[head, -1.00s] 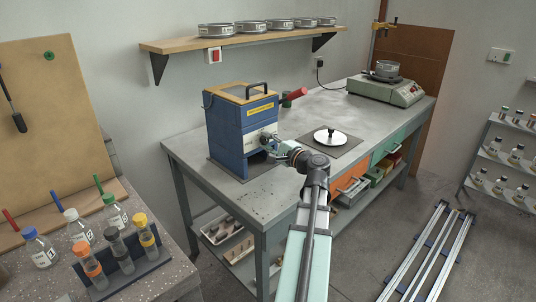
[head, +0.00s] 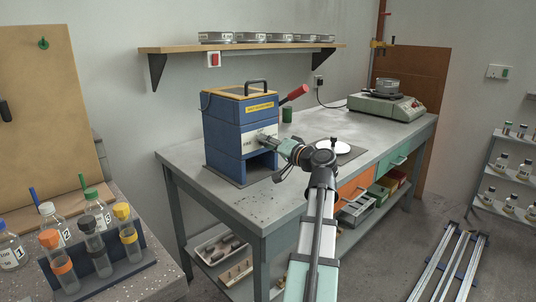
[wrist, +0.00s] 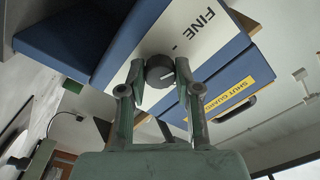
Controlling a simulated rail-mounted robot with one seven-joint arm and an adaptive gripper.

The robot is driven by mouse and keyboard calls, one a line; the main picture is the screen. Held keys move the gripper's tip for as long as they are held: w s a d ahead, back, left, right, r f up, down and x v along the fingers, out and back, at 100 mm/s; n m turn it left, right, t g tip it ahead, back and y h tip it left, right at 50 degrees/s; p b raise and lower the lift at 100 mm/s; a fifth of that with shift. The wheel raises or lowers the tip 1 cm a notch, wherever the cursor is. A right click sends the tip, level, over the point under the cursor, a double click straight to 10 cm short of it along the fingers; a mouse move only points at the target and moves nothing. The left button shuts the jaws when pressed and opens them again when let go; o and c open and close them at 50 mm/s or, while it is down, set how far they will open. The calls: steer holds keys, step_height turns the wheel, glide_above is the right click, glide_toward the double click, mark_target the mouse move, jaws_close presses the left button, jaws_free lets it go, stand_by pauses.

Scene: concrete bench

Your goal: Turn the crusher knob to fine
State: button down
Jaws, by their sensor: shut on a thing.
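The crusher (head: 222,135) is a blue box with a wooden top, a black carry handle and a white front panel, standing on the bench. Its dark round knob (wrist: 158,66) shows in the wrist view with a pale pointer line. The word FINE (wrist: 195,25) is printed on the white panel above and to the right of the knob there. My gripper (wrist: 158,80) has one finger on each side of the knob and is shut on it. In the head view my gripper (head: 268,143) meets the crusher's front and hides the knob.
A red-handled lever (head: 295,93) sticks out at the crusher's right, near a green cylinder (head: 287,115). A white round lid (head: 333,147) lies right of my gripper. A balance (head: 388,106) stands at the bench's far end. A shelf (head: 240,48) hangs above.

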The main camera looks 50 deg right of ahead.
steer(key=n+b, duration=0.3)
steer(key=n, duration=0.1)
steer(key=shift+b, duration=0.3)
steer(key=shift+r, duration=0.1)
steer(key=c, duration=0.8)
jaws_free()
steer(key=shift+s, duration=0.1)
steer(key=s+a, duration=0.1)
steer(key=s, duration=1)
steer(key=shift+s+a, duration=0.35)
steer(key=shift+a, duration=0.05)
